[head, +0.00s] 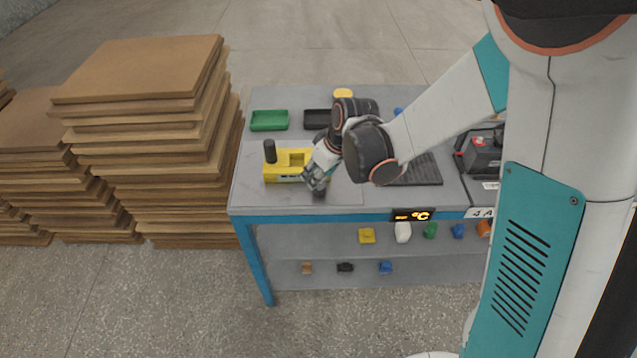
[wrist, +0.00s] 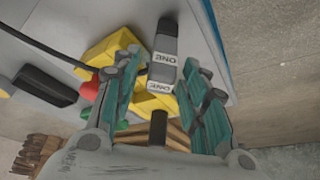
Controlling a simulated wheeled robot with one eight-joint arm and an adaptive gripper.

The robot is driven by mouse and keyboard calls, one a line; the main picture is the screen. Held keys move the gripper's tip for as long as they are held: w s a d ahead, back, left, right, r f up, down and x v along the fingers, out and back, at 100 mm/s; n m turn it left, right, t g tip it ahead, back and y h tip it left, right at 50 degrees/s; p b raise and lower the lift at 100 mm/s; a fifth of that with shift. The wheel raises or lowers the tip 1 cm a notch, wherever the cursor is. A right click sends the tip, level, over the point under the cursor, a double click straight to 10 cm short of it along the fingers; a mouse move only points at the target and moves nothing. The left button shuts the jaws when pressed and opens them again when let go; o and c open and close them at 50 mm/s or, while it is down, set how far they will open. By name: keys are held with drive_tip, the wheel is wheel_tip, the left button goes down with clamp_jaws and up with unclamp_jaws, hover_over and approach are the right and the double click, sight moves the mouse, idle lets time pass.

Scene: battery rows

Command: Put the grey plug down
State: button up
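A yellow block (head: 283,176) with a black upright post (head: 270,151) stands just left of my gripper.
A green tray (head: 270,120) and a black tray (head: 317,119) lie behind the yellow block. A dark ribbed mat (head: 424,170) and a battery-like box (head: 484,154) are to the right. Small coloured parts sit on lower shelves. Stacked boards (head: 150,120) stand left of the table.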

clamp_jaws()
drive_tip(key=shift+r, duration=0.1)
